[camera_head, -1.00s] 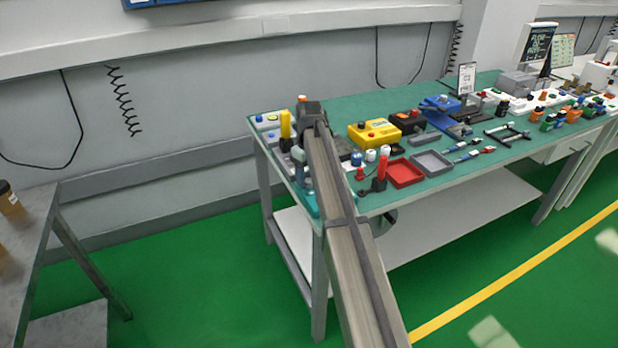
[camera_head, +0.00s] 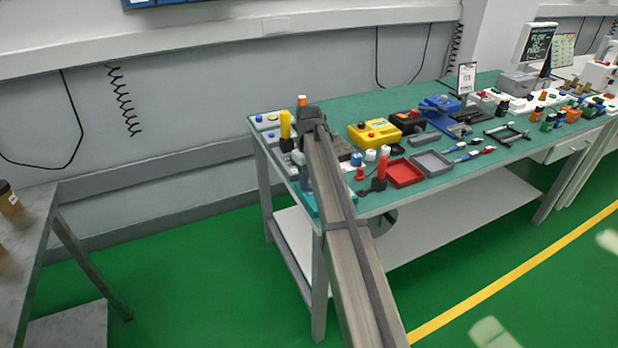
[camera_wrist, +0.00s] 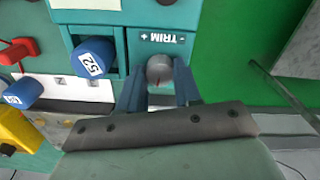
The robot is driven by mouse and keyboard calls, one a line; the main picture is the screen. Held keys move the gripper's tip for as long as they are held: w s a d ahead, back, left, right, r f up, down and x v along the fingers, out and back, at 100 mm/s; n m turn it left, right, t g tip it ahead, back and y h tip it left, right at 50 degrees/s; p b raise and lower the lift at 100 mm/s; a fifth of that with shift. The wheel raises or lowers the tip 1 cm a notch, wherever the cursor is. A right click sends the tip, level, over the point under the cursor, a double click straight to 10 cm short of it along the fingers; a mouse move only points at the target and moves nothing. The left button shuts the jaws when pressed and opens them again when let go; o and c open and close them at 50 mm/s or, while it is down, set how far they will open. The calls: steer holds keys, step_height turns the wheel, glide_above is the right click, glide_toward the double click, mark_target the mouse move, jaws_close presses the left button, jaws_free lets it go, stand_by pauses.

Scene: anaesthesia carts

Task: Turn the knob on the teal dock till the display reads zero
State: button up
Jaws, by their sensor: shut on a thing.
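The teal dock (camera_wrist: 138,48) is in the wrist view, with a dark label reading TRIM and plus and minus marks. A blue round piece marked 52 (camera_wrist: 95,57) sits in a recess of the dock beside the knob. I cannot make out a display reading. In the head view, my arm covers the knob and much of the dock; part of the teal dock (camera_head: 309,204) shows at the bench's near left corner.
A second blue piece (camera_wrist: 24,92), a red part (camera_wrist: 17,50) and a yellow part (camera_wrist: 18,130) lie to the left in the wrist view. In the head view, a red tray (camera_head: 405,173) and a yellow box (camera_head: 374,133) stand right of my arm.

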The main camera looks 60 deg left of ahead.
steer(key=shift+c, duration=0.6)
steer(key=shift+m, duration=2.5)
steer(key=o, duration=1)
steer(key=shift+o, duration=0.2)
step_height(320, 180, up, 14)
steer(key=shift+f, duration=0.1)
